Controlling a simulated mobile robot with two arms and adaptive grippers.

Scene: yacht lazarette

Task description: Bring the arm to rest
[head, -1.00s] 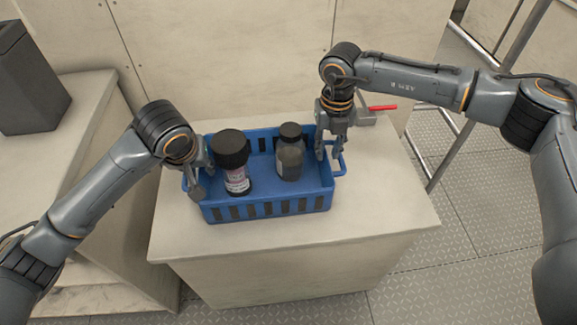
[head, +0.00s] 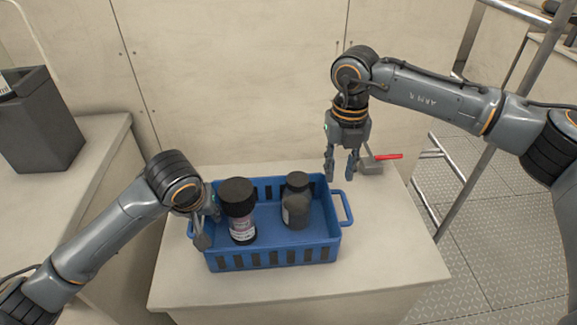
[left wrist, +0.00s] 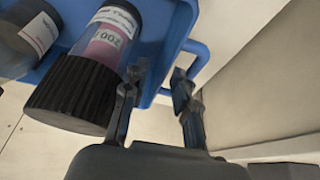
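My left gripper (head: 208,230) is at the left end of the blue basket (head: 270,259). In the left wrist view its fingers (left wrist: 158,82) stand apart around the basket's end handle (left wrist: 199,52); I cannot tell whether they touch it. My right gripper (head: 341,174) hangs above the counter behind the basket's right end, fingers apart and empty, clear of the right handle (head: 347,209). In the basket stand a black-capped jar with a pinkish label (head: 242,229) and a dark grey bottle (head: 297,212).
The basket rests on a pale counter (head: 385,250). A tool with a red handle (head: 388,157) lies behind my right gripper. A grey bin (head: 40,125) stands on the left ledge. A metal rail (head: 462,190) rises at the right, and a wall is close behind.

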